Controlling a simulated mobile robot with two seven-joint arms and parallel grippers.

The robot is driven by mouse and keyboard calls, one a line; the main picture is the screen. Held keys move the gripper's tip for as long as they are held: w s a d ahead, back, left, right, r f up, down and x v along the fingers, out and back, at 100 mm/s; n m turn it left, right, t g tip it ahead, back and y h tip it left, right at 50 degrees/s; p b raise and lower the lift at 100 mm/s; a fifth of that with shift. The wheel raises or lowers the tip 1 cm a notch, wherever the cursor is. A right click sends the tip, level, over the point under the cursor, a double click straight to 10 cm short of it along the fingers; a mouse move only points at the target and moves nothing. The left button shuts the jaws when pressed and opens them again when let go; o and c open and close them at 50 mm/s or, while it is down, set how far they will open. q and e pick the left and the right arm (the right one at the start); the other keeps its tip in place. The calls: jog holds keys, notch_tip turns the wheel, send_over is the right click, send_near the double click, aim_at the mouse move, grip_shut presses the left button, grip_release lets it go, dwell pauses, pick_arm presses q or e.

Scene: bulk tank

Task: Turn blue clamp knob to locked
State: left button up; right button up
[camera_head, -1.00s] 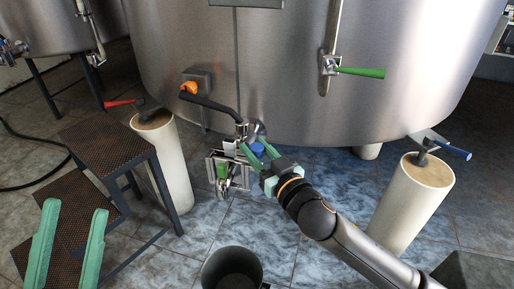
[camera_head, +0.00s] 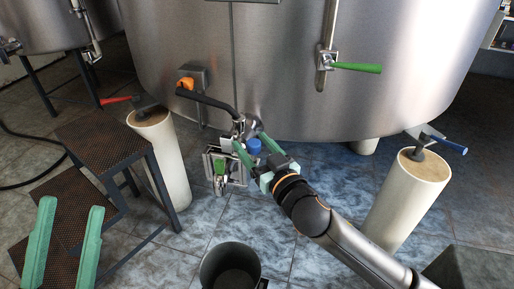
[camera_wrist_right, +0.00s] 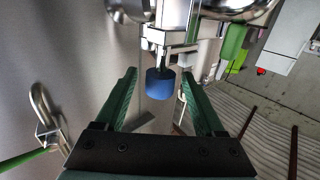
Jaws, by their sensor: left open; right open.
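The blue clamp knob (camera_head: 254,146) is at the tank outlet fitting, low on the steel tank. In the right wrist view the blue knob (camera_wrist_right: 160,82) hangs below a metal clamp (camera_wrist_right: 168,38). My right gripper (camera_head: 247,146) is open, with a green finger on either side of the knob. In the right wrist view its fingertips (camera_wrist_right: 158,80) flank the knob with gaps on both sides. My left gripper (camera_head: 68,212) is open and empty at the lower left, far from the knob.
A metal device with a green handle (camera_head: 220,165) sits just left of the knob. A black hose (camera_head: 208,101) runs to the outlet. A dark bucket (camera_head: 231,268) stands on the floor below. Perforated steps (camera_head: 104,138) and a white post (camera_head: 163,160) stand left.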

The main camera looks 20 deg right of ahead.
jog(key=s+d+p, duration=0.1)
jog(key=s+d, duration=0.1)
jog(key=s, duration=1)
jog(key=shift+s+d, duration=0.15)
dwell(0.3)
